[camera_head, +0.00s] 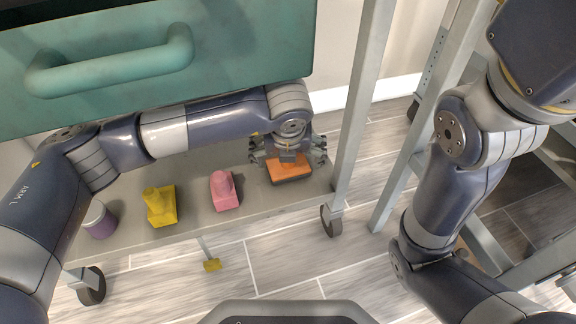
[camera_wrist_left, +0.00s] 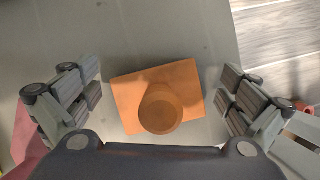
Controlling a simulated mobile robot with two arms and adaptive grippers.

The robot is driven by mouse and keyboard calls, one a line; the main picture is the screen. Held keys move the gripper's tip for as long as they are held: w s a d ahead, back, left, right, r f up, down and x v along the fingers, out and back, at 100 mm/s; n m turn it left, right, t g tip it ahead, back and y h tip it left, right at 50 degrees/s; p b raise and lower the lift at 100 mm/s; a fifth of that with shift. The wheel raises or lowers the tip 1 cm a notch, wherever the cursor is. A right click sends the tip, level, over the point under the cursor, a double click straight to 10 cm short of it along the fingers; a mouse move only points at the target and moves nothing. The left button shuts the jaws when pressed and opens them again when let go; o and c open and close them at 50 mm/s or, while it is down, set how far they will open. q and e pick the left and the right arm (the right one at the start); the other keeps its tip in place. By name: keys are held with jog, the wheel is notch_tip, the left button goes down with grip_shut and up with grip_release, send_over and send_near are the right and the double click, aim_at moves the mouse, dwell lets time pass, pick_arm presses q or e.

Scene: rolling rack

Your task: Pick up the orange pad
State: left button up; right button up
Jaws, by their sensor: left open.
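The orange pad (camera_head: 290,171) lies on the lower shelf of the rolling rack, near its right end. In the left wrist view the orange pad (camera_wrist_left: 132,94) is a flat rectangle with a round knob on top. My left gripper (camera_head: 288,157) is over the pad in the head view, and its fingers partly hide it. In the left wrist view my left gripper (camera_wrist_left: 160,95) is open, with one finger pair on each side of the pad and gaps between. My right gripper is not in view; only the right arm shows.
On the shelf (camera_head: 262,197), a pink block (camera_head: 223,191), a yellow block (camera_head: 160,206) and a purple jar (camera_head: 99,221) stand left of the pad. A green drawer front (camera_head: 250,60) hangs above. A rack post (camera_head: 358,110) stands right of the pad.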

pick_arm(q)
jog(key=c, duration=1.1)
jog(key=shift+r, duration=0.1)
jog(key=shift+s+r, duration=0.1)
jog(key=shift+r, duration=0.05)
jog(key=s, duration=1.7)
jog(key=shift+s+p, duration=0.35)
jog(key=shift+s, duration=0.05)
